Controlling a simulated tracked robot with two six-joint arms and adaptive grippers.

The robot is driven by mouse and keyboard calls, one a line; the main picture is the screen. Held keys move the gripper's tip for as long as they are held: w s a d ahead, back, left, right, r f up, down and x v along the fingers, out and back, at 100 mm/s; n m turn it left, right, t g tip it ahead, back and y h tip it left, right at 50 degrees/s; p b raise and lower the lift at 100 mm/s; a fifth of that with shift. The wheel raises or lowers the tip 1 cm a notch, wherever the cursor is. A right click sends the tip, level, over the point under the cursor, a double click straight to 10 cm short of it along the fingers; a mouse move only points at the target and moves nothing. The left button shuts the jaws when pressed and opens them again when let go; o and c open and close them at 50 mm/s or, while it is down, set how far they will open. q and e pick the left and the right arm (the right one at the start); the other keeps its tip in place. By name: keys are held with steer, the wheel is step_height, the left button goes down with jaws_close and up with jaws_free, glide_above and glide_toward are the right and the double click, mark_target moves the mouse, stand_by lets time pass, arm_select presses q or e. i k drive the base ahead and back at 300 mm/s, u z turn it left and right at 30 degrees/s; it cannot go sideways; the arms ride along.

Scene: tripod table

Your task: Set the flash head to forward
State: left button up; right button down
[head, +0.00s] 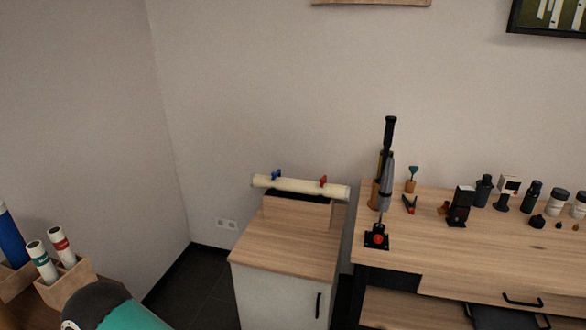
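On the wooden workbench (455,250) at the right stand two small devices that could bear the flash head. One is a black upright unit (461,206) with a red detail low on it. The other is a pale boxy head (510,185) on a dark stand, with a small red mark. I cannot tell which one is the flash, nor read its head angle at this size. Neither of my grippers is in view; a teal and dark rounded part shows at the lower left, perhaps a link of my arm.
A tall folded black and grey stand (386,185) rises at the bench's left end. Dark bottles (534,194) and jars (557,202) crowd the back right. A cabinet (285,255) carries a cream tube (300,187). Wooden holders (66,285) with tubes stand lower left.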

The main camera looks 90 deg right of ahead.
mark_target(464, 195)
steer(key=u, duration=0.15)
steer(key=i, duration=0.2)
steer(key=z, duration=2.5)
steer(key=i, duration=0.2)
steer(key=z, duration=2.1)
steer(key=k, duration=0.45)
steer(key=z, duration=0.4)
steer(key=i, duration=1.55)
steer(key=u, duration=0.4)
